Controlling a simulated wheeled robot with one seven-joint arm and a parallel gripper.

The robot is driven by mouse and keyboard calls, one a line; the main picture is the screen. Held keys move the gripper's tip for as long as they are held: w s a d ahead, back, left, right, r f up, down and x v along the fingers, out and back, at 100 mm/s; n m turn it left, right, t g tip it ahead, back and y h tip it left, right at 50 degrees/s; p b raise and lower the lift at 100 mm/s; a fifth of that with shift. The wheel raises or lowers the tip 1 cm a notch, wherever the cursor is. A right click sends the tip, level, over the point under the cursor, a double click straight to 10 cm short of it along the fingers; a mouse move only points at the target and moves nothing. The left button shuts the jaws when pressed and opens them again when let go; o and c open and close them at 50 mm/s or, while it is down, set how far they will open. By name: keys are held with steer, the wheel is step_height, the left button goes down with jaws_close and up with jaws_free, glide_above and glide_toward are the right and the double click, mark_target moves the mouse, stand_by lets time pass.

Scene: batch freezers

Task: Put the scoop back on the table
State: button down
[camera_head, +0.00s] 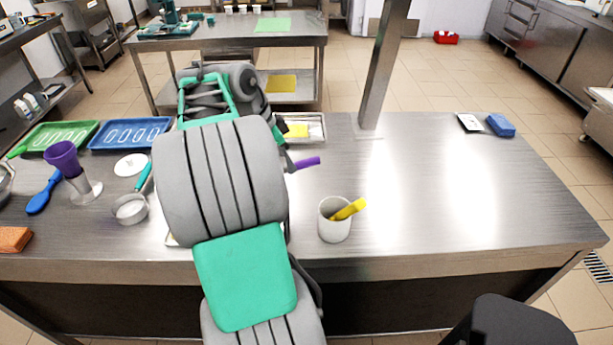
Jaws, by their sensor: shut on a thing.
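My arm reaches out over the steel table (440,190) and blocks much of its left middle part. Only a small dark part of my gripper (287,158) shows, at the right side of the arm. It is shut on the scoop, whose purple handle (306,163) sticks out to the right. The scoop's bowl and most of the fingers are hidden behind my arm. The handle appears above the table; I cannot tell its exact height.
A white cup (334,224) with a yellow tool stands front centre. A metal tray (314,126) is behind the handle. A post (384,70) rises behind; the right is mostly clear.

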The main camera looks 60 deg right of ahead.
steer(key=d+f, duration=0.2)
steer(key=s+d+f, duration=0.1)
steer(key=d+f, duration=0.1)
steer(key=d, duration=0.1)
steer(key=d+f+p, duration=0.1)
steer(key=d+f, duration=0.1)
steer(key=d, duration=0.1)
steer(key=shift+s+d+f, duration=0.15)
steer(key=shift+s+f, duration=0.1)
steer(key=shift+f, duration=0.05)
steer(key=shift+d+f, duration=0.15)
steer(key=shift+f, duration=0.1)
steer(key=shift+d+f+p, duration=0.15)
steer(key=shift+f+p, duration=0.15)
steer(key=shift+f, duration=0.7)
steer(key=shift+d+f+p, duration=0.15)
steer(key=shift+f+p, duration=0.15)
steer(key=shift+f, duration=0.65)
steer(key=c, duration=1.7)
jaws_free()
steer(key=shift+f, duration=0.15)
steer(key=shift+c, duration=0.2)
steer(key=o, duration=0.5)
steer(key=shift+c, duration=0.2)
